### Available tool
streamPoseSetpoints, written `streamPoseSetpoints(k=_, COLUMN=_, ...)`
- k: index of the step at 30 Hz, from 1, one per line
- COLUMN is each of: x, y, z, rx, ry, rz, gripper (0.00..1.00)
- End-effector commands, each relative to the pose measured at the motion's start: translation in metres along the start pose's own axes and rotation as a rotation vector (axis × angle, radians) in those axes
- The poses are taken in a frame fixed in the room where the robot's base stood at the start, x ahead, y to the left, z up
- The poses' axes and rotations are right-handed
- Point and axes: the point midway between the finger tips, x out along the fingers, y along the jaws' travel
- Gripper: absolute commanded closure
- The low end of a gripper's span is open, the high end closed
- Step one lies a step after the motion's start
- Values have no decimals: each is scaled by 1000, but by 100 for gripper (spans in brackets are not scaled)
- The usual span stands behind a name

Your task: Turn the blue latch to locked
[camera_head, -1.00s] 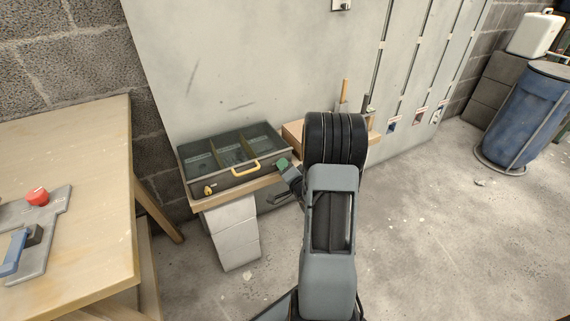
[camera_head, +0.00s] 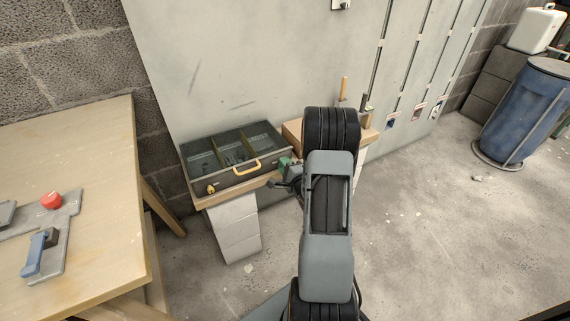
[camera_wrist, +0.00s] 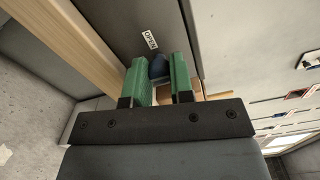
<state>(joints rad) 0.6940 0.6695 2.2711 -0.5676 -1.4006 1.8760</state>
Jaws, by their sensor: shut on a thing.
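In the wrist view, the blue latch (camera_wrist: 158,68) shows as a small rounded dark blue piece between the green fingers of my gripper (camera_wrist: 163,60). The gripper is shut on it. The fingers hide much of it, so its exact angle cannot be told. A white label (camera_wrist: 150,40), apparently reading OPEN, sits just beyond the latch on a dark grey surface. In the head view, my gripper (camera_head: 285,168) is at the right front corner of the grey case (camera_head: 235,178). The latch is not discernible there.
A workbench (camera_head: 90,190) at left bears a red knob (camera_head: 51,200) and a blue-handled lever (camera_head: 33,255).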

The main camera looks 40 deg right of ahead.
Motion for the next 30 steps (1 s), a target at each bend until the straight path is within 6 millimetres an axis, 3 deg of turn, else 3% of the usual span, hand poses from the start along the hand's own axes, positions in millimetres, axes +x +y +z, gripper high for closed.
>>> streamPoseSetpoints(k=19, x=0, y=0, z=0, rx=43, ry=1, rz=0, gripper=100)
streamPoseSetpoints(k=20, x=0, y=0, z=0, rx=43, ry=1, rz=0, gripper=76)
streamPoseSetpoints(k=27, x=0, y=0, z=0, rx=42, ry=0, rz=0, gripper=53)
streamPoseSetpoints(k=30, x=0, y=0, z=0, rx=42, ry=0, rz=0, gripper=53)
